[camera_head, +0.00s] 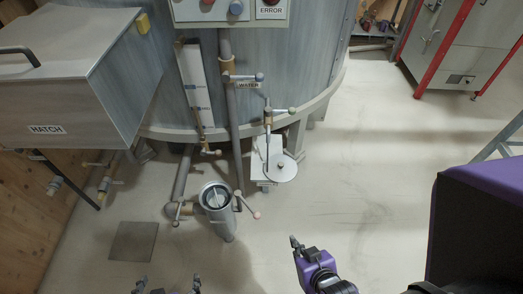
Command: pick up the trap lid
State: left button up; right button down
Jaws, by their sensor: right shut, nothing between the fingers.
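A grey metal cylinder, which looks like the trap, stands tilted on the floor left of centre. Its round top, apparently the trap lid (215,196), has a bar across it and sits within the cylinder's rim. My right gripper (295,243) is shut and empty, to the right of and nearer than the cylinder, not touching it. My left gripper (168,289) shows only as two dark fingertips, spread apart at the bottom edge, nearer than the cylinder. The rest of it is cut off.
Valve handles (254,214) stick out beside the cylinder. A white round plate (283,167) on a stand is behind it. A dark square plate (133,241) lies on the floor to its left. The large tank (300,70) closes the back.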

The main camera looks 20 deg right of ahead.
aim_at(282, 168)
jog(key=l+z, duration=0.25)
jog(key=l, duration=0.15)
jog(key=i+l+z, duration=0.1)
jog(key=l+z, duration=0.15)
jog(key=i+l+z, duration=0.25)
jog(key=l, duration=0.2)
jog(key=l+z, duration=0.25)
jog(key=i+l, duration=0.05)
jog(key=l, duration=0.05)
